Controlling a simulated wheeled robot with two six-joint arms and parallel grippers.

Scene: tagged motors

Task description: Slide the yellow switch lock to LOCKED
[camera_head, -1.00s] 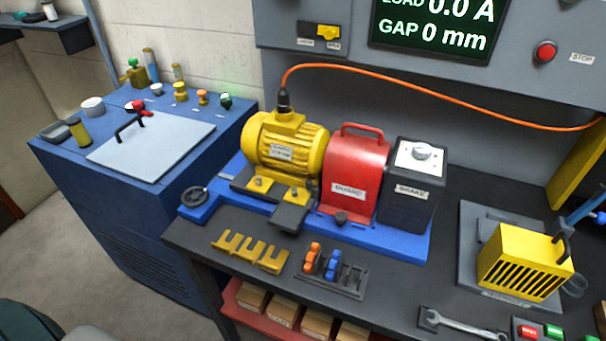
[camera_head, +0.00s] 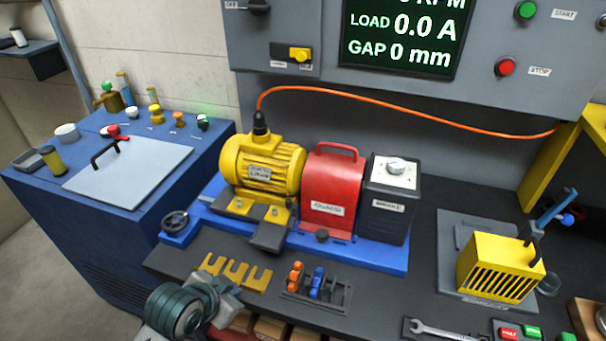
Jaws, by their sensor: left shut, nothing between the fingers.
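The yellow switch lock (camera_head: 299,54) is a small yellow slider on the grey wall panel, left of the display. It sits at the right side of its dark track, above the right one of two small labels, which are too small to read. A black rotary switch (camera_head: 258,7) is above it, cut by the top edge. My left gripper (camera_head: 226,296) is at the bottom left, in front of the bench edge, far below the lock and touching nothing that I can see. It is shut and empty; its fingers show poorly. My right gripper is out of view.
A yellow motor (camera_head: 262,165), red guard (camera_head: 333,190) and black brake box (camera_head: 390,203) stand on the bench below the panel. An orange cable (camera_head: 400,107) arcs before the panel. Yellow forked pieces (camera_head: 236,272) and a clip rack (camera_head: 315,287) lie near the front edge.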

